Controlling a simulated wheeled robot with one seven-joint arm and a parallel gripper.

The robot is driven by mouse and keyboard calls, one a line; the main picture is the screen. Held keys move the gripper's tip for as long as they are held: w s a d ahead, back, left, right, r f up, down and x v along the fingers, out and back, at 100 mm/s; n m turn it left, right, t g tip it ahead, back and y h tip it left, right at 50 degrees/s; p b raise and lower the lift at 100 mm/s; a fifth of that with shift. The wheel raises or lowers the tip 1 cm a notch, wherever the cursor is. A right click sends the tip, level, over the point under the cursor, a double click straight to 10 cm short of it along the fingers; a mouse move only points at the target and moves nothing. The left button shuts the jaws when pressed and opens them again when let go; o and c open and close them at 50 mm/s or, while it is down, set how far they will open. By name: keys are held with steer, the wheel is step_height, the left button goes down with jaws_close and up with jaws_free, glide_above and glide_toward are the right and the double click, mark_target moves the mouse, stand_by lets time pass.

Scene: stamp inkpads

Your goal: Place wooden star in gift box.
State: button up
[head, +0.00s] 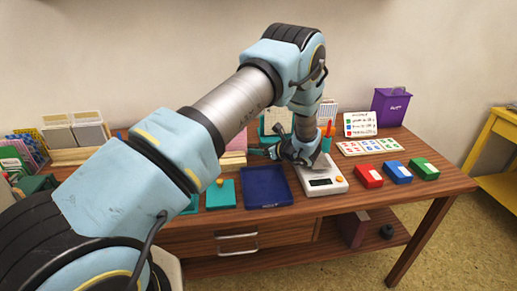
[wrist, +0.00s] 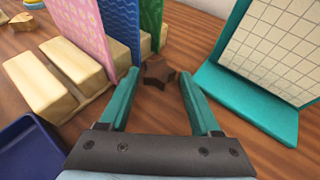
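The wooden star (wrist: 158,71) is small and dark brown, and it lies on the wooden table top in the wrist view. My gripper (wrist: 158,77) is open, its two teal fingers apart with the star between or just beyond their tips. The fingers do not visibly touch it. In the head view my gripper (head: 262,151) points left, low over the back of the table; the star cannot be made out there. A purple box (head: 391,107) with pale writing stands at the back right. I cannot tell whether it is the gift box.
Wooden blocks (wrist: 72,68) holding upright coloured cards are left of my gripper. A teal stand with a grid panel (wrist: 262,60) is close on the right. A blue tray (head: 266,188), a white scale (head: 322,180) and red, blue and green inkpads (head: 397,172) line the front.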

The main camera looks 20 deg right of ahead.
steer(key=shift+r, duration=0.1)
